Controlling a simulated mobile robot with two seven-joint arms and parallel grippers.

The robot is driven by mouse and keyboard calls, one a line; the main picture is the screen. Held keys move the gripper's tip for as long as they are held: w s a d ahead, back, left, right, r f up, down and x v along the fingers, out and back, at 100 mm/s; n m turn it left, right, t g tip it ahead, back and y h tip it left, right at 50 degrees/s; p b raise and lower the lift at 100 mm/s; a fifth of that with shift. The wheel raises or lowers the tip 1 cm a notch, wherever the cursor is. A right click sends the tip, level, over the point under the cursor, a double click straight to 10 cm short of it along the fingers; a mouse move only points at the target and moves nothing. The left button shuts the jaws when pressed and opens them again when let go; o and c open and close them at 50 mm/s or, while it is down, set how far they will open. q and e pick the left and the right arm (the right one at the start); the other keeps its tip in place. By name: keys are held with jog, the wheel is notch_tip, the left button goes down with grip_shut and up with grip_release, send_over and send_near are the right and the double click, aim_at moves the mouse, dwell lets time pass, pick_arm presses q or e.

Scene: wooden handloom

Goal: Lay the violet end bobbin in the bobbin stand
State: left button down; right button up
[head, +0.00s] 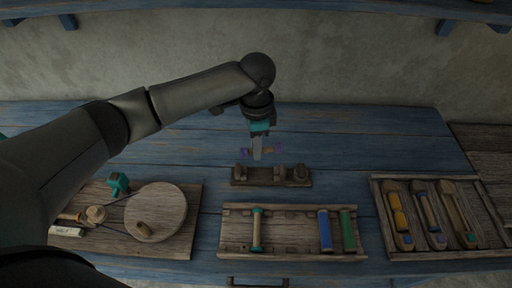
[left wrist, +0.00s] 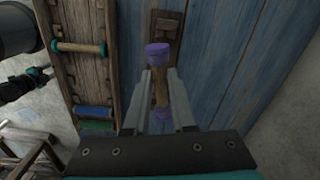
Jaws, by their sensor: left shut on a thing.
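The violet end bobbin (left wrist: 159,88) has a bare wooden core and purple ends. My left gripper (left wrist: 161,103) is shut on its core, with an end showing beyond each side of the fingers. In the head view the bobbin (head: 279,148) lies crosswise in my left gripper (head: 257,156). It is held apart from the small wooden bobbin stand (head: 271,182), which shows just below it in the picture. The stand (left wrist: 163,38) has raised posts and is partly hidden behind the bobbin in the left wrist view. My right gripper cannot be clearly made out.
A wooden rack (head: 285,251) in front of the stand holds teal-ended, blue and green bobbins. A tray (head: 377,212) with several shuttles lies at right. A winder board (head: 180,246) with a round wheel (head: 156,211) lies at left. The blue table (head: 355,140) is clear behind.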

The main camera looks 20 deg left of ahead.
pick_arm(q)
jog(key=f+m, duration=0.2)
jog(key=shift+w+a+f, duration=0.1)
jog(key=shift+w+f, duration=0.2)
jog(key=shift+f, duration=0.05)
notch_tip(320, 180, down, 4)
jog(key=b, duration=0.5)
jog(key=shift+b, duration=0.3)
jog(key=shift+f, duration=1.45)
jog(key=c, duration=0.7)
grip_release()
jog(key=shift+o, duration=0.2)
